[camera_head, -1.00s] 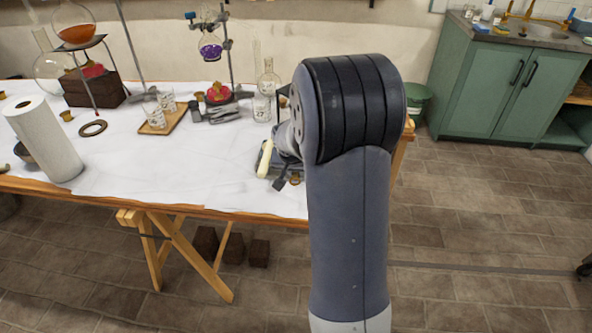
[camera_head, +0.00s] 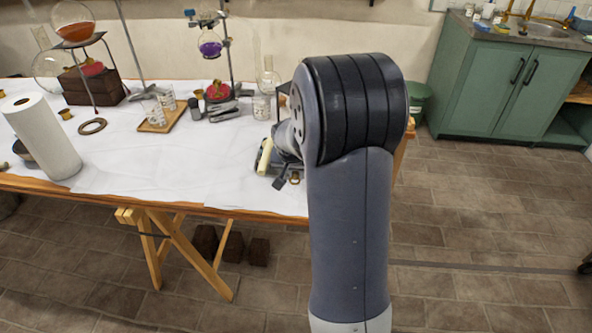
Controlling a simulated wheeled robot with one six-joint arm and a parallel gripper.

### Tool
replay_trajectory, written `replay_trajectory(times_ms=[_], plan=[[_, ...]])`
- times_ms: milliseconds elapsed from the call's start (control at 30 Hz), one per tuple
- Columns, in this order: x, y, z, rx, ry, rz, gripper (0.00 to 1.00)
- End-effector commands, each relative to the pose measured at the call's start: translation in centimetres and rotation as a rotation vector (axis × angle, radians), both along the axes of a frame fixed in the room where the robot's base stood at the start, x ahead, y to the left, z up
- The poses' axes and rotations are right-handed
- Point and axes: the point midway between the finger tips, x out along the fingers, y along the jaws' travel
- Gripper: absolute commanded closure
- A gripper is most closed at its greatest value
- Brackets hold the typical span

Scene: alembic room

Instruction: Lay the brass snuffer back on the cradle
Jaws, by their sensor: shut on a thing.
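My gripper (camera_head: 286,181) is low over the right end of the white-covered table, mostly hidden behind my own arm. One dark fingertip shows, pointing down toward the table's front edge. A small brass-coloured piece (camera_head: 295,177) shows right beside the fingertip and looks like part of the brass snuffer, held in the shut jaws; the rest of it is hidden. I cannot make out the cradle; my arm covers that part of the table.
A paper towel roll (camera_head: 42,140) is at the left. The front middle of the white cloth (camera_head: 160,175) is clear.

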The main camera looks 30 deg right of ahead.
Motion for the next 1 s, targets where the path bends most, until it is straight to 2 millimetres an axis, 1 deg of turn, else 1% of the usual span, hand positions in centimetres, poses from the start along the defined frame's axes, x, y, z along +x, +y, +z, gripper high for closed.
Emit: replay_trajectory(times_ms=[67,100,367,667,833,1000], plan=[[0.0,0.0,0.0,-0.001,-0.001,0.000,1.00],[0.0,0.0,0.0,-0.001,-0.001,0.000,0.79],[0.0,0.0,0.1,-0.001,-0.001,0.000,0.58],[-0.1,0.0,0.3,-0.001,-0.001,0.000,0.57],[-0.7,0.5,2.1,-0.002,-0.004,0.001,0.57],[-1.9,1.4,5.1,-0.001,-0.005,0.000,0.57]])
